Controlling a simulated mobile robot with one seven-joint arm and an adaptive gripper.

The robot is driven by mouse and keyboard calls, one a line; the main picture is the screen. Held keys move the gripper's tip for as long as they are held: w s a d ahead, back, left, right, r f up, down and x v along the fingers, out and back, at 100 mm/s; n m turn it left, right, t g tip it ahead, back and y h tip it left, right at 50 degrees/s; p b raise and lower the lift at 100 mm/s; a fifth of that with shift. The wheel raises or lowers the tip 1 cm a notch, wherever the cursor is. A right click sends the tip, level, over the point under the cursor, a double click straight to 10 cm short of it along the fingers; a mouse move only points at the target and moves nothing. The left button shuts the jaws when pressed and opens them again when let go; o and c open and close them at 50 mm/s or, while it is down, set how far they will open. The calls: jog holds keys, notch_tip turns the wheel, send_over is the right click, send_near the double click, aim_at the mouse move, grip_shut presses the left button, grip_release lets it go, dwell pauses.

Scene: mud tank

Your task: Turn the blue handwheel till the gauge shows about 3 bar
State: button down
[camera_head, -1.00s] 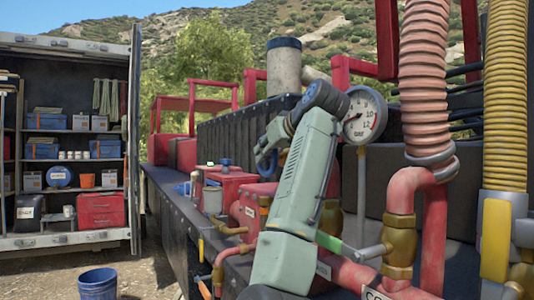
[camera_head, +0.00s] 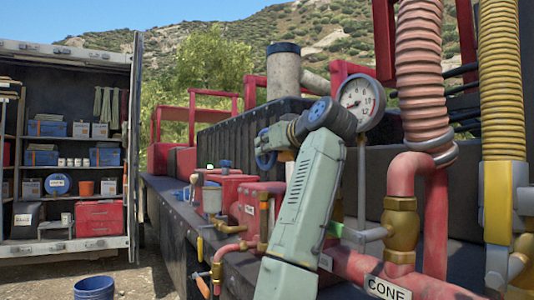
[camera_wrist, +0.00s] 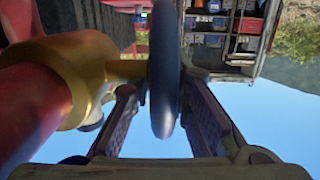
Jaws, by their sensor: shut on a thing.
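The blue handwheel (camera_head: 263,150) shows left of my wrist in the head view, partly covered by my gripper (camera_head: 277,140). In the wrist view the handwheel (camera_wrist: 163,70) is edge-on between the two fingers of my gripper (camera_wrist: 163,112), which are closed about its rim. A brass valve body (camera_wrist: 85,75) sits to its left there, on a red pipe. The round white gauge (camera_head: 359,103) stands just right of my wrist, its left edge close to my arm. Its dark needle is too small to read surely.
A thick pink hose (camera_head: 424,70) and a yellow hose (camera_head: 502,80) rise at the right. Red pump housings (camera_head: 250,205) lie left of my arm. A blue bucket (camera_head: 95,288) stands on the ground. An open shelved container (camera_head: 68,125) is at the far left.

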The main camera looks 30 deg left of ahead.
jog(key=c, duration=1.5)
grip_release()
jog(key=v, duration=1.2)
jog(key=shift+r, duration=0.1)
jog(key=shift+c, duration=0.5)
